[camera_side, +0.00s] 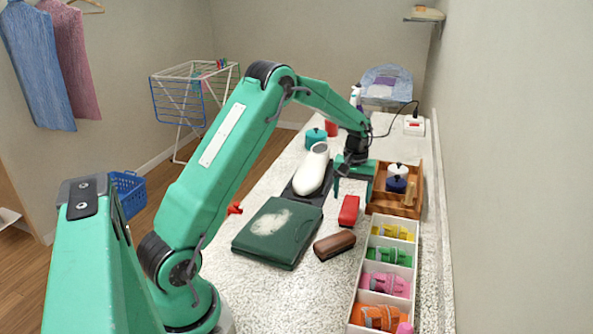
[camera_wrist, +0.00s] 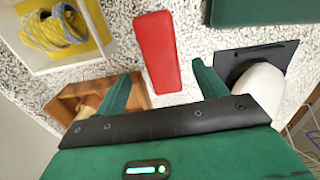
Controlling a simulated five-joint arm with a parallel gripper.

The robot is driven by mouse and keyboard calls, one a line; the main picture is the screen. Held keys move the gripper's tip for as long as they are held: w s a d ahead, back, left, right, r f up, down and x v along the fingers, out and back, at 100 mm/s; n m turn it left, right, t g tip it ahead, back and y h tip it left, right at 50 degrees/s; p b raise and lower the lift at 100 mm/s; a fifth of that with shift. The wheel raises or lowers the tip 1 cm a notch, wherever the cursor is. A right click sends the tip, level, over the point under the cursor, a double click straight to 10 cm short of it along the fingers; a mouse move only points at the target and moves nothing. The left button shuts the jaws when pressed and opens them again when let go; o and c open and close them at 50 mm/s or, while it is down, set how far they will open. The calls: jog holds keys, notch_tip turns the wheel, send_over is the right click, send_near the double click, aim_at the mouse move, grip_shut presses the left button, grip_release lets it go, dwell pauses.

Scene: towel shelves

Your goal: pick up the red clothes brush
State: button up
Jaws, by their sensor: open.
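The red clothes brush (camera_side: 349,210) lies flat on the speckled white counter in the side view. In the wrist view it shows as a long red block (camera_wrist: 157,52) ahead of the fingers, its near end close to the space between them. My gripper (camera_side: 353,193) is open and empty, pointing down just behind the brush in the side view. In the wrist view both fingers of my gripper (camera_wrist: 165,72) are spread apart with counter showing between them. I cannot tell whether a finger touches the brush.
A brown block (camera_side: 334,246) and a dark green case (camera_side: 277,232) lie nearby. A white rounded object (camera_side: 312,168) rests on a dark pad. A wooden crate (camera_side: 408,211) with jars and a white divided tray (camera_side: 354,312) with coloured bundles stand to the right.

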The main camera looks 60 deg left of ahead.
aim_at(350, 205)
jog(key=shift+a+f, duration=0.1)
jog(key=shift+f, duration=2.55)
jog(key=c, duration=1.1)
jog(key=shift+r, duration=0.2)
jog(key=shift+r, duration=0.6)
jog(key=r, duration=0.1)
jog(key=d+r, duration=0.1)
jog(key=r, duration=0.1)
jog(key=shift+s+r, duration=0.1)
jog(key=s+d+r, duration=0.2)
jog(key=d+r, duration=0.4)
jog(key=d, duration=0.4)
jog(key=shift+d+r, duration=0.15)
jog(key=shift+d, duration=0.1)
